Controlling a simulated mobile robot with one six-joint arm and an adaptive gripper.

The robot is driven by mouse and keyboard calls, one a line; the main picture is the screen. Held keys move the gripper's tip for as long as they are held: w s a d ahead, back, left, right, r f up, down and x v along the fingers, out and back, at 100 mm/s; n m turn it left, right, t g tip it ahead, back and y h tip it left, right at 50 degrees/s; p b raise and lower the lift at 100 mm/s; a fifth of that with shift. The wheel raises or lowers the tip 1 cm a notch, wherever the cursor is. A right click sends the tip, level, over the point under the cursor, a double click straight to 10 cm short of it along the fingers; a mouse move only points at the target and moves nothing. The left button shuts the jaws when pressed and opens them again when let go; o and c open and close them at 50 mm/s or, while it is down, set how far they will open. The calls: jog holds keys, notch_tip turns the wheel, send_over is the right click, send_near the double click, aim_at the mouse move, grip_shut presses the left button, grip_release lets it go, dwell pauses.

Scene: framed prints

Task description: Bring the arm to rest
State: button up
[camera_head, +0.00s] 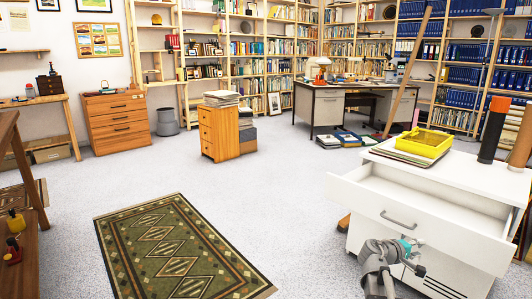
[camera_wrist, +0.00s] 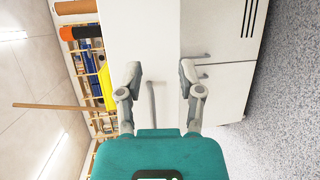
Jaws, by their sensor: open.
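My gripper (camera_wrist: 160,73) is open, its two fingers spread apart with nothing held between them. In the head view my arm's grey end with a teal part (camera_head: 408,246) is at the lower right, in front of the white cabinet (camera_head: 378,247). The cabinet's top drawer (camera_head: 425,212) is pulled out and looks empty. Its bar handle (camera_head: 398,220) also shows between the fingers in the wrist view (camera_wrist: 152,103), with no visible grip on it. The fingertips are not clear in the head view.
A yellow tray (camera_head: 425,143) and dark and orange cylinders (camera_head: 491,130) are on the cabinet top. A green patterned rug (camera_head: 180,245) lies at the lower left. A wooden drawer unit (camera_head: 220,133) and desk (camera_head: 330,100) stand farther back. The grey floor between is clear.

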jog(key=s+a+f+m+g+y+p, duration=0.15)
jog(key=s+a+y+p, duration=0.3)
jog(key=a, duration=0.55)
jog(key=s+a+m+g+y+p, duration=0.2)
jog(key=s+a+y+p, duration=0.3)
jog(key=a, duration=0.5)
jog(key=s+a+f+m+g+y+p, duration=0.1)
jog(key=s+a+y+p, duration=0.4)
jog(key=a, duration=0.6)
notch_tip(320, 180, up, 37)
jog(key=p, duration=3.5)
jog(key=shift+w+d, duration=0.2)
jog(key=shift+w, duration=0.25)
